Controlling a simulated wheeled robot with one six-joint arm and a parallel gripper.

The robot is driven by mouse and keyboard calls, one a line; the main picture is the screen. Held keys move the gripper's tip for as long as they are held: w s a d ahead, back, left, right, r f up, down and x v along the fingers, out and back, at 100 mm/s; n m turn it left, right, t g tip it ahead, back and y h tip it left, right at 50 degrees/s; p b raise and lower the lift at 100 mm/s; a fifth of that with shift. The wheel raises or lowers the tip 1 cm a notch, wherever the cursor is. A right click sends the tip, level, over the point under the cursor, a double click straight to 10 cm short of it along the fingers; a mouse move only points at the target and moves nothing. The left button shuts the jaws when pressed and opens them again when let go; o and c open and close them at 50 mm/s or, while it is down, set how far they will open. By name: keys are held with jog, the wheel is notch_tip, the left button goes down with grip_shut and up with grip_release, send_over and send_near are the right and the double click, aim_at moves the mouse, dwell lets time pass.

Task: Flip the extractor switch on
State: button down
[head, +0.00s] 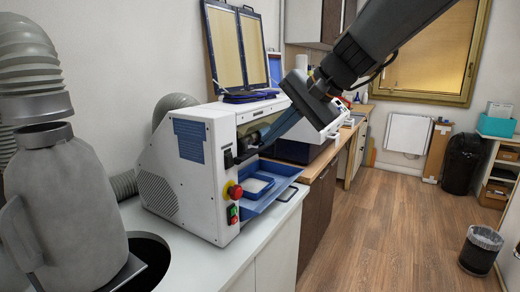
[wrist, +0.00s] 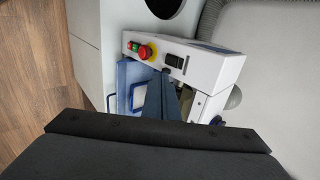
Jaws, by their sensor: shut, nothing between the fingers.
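A white bench machine (head: 190,150) stands on the counter. Its front edge carries a black switch (head: 228,159), a red knob on a yellow base (head: 235,191) and a red-and-green button pair (head: 233,214). No label I can read says which is the extractor switch. In the wrist view the black switch (wrist: 174,61) sits beside the yellow-based knob (wrist: 147,51) and the button pair (wrist: 133,47). My gripper (head: 241,150) is shut and empty, its tips close to the black switch. I cannot tell whether they touch it. The tips also show in the wrist view (wrist: 168,76).
A blue tray (head: 272,184) juts from the machine's front below my gripper. A grey ribbed hose (head: 172,104) runs behind the machine. A grey canister (head: 65,200) stands at the left. A worktop with other equipment lies behind.

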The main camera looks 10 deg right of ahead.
aim_at(230, 162)
jog(key=shift+v, duration=0.8)
jog(key=shift+s+a+f+n+t+h+b, duration=0.1)
jog(key=shift+s+a+n+t+h+b, duration=0.2)
jog(key=shift+a+h, duration=0.6)
jog(key=shift+s+a+f+n+t+h+b, duration=0.15)
jog(key=shift+s+a+h, duration=0.3)
jog(key=shift+a+h, duration=0.4)
jog(key=shift+s+a+r+n+t+h+b, duration=0.15)
jog(key=shift+s+a+t+h, duration=0.15)
jog(key=shift+a+h, duration=0.6)
jog(key=shift+d+f, duration=0.1)
jog(key=shift+f, duration=0.05)
jog(key=w+a+f+p, duration=0.3)
jog(key=w+a+f, duration=0.1)
jog(key=w+f, duration=0.4)
jog(key=shift+a+f, duration=0.25)
jog(key=shift+f, duration=0.05)
